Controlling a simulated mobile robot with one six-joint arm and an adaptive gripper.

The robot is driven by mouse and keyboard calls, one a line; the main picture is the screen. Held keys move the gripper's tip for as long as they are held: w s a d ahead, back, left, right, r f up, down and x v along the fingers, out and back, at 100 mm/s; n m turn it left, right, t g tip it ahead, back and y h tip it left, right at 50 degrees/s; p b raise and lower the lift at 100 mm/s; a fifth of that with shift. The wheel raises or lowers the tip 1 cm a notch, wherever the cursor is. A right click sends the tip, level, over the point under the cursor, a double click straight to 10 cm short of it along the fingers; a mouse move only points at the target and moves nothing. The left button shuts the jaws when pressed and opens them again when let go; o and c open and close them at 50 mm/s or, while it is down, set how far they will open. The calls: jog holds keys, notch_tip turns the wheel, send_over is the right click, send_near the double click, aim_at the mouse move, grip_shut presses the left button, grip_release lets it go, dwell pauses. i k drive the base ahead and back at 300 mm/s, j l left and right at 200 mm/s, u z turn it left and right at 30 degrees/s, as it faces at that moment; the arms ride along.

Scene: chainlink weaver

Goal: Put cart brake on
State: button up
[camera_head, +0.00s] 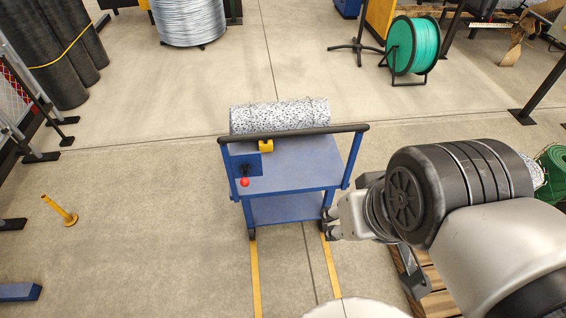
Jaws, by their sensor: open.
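A blue cart (305,175) stands in the middle of the floor, with a black push handle (318,130) and a lower shelf. A short dark lever with a red ball knob (245,182) shows at the cart's left near side, by a blue plate. I take it to be the brake, but its on or off position cannot be told. My gripper (326,224) is open and small in the view, at the cart's near right corner. It is to the right of the red knob and well apart from it. I cannot tell whether it touches the cart.
A speckled grey roll (280,116) lies across the cart's far end, beside a yellow block (265,146). Yellow floor lines (255,280) run in front. A wooden pallet (432,303) lies right.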

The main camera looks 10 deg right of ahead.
aim_at(245, 182)
jog(key=i+j, duration=0.15)
jog(key=i, duration=0.25)
jog(key=i+j, duration=0.1)
jog(key=i, duration=0.3)
jog(key=j+u, duration=0.05)
